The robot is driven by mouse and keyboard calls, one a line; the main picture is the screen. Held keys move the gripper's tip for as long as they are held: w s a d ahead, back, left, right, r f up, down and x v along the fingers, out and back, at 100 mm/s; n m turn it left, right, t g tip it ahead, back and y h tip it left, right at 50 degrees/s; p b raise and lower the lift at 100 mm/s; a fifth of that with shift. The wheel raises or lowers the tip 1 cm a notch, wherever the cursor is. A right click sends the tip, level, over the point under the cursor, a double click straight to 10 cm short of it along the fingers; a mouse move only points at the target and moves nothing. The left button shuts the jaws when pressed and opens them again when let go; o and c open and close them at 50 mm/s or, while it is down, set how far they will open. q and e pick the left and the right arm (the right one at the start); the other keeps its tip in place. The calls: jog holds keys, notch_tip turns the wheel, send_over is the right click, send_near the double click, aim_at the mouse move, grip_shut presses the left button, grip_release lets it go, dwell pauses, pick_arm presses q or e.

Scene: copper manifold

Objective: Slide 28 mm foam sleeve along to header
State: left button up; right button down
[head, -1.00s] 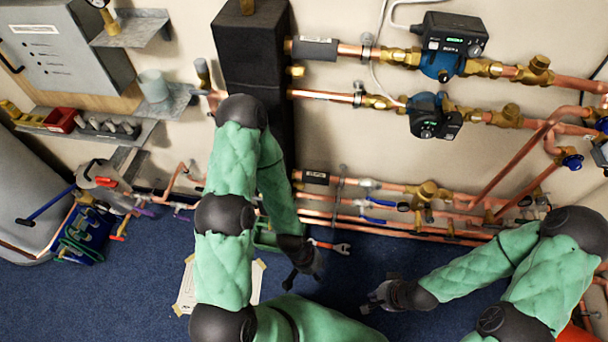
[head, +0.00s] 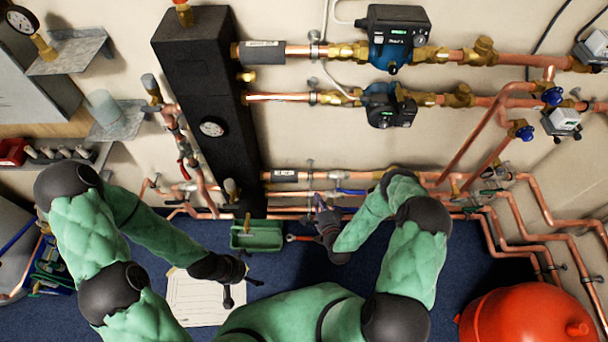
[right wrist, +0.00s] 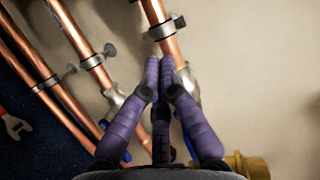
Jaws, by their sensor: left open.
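The header is the tall black block (head: 208,120) on the wall. A short grey, labelled foam sleeve (head: 264,52) is on the upper pipe by its right side. Another dark labelled sleeve (head: 285,176) is on a low pipe, with a little bare copper towards the header. I cannot read which is 28 mm. My right gripper (head: 321,205) is at the low pipes, right of the lower sleeve. In the right wrist view its purple fingertips (right wrist: 160,62) are close together at a copper pipe (right wrist: 160,30); contact is unclear. My left gripper (head: 241,290) is open and empty above the floor.
Pipe clamps (right wrist: 92,60) and valves crowd the low pipes around my right gripper. A green box (head: 257,236) and a paper sheet (head: 192,300) are on the blue floor. A red vessel (head: 525,318) stands at the right. Pumps (head: 397,35) hang on the upper pipes.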

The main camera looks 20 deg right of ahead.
aim_at(305, 176)
jog(key=shift+m+t+h, duration=0.4)
jog(key=shift+m+t, duration=0.4)
jog(key=w+b, duration=0.1)
jog(key=w, duration=0.2)
jog(key=w+d, duration=0.1)
jog(key=w, duration=0.2)
jog(key=w+r+b, duration=0.1)
jog(key=w, duration=0.2)
jog(key=shift+w+d+r+b, duration=0.1)
jog(key=shift+w+d+b, duration=0.1)
jog(key=shift+d+b, duration=0.1)
jog(key=shift+w+a, duration=0.15)
jog(key=shift+a, duration=0.5)
jog(key=shift+w+a, duration=0.15)
jog(key=shift+a, duration=0.45)
jog(key=shift+w+a+b, duration=0.2)
jog(key=shift+a+b, duration=0.2)
jog(key=shift+a, duration=0.3)
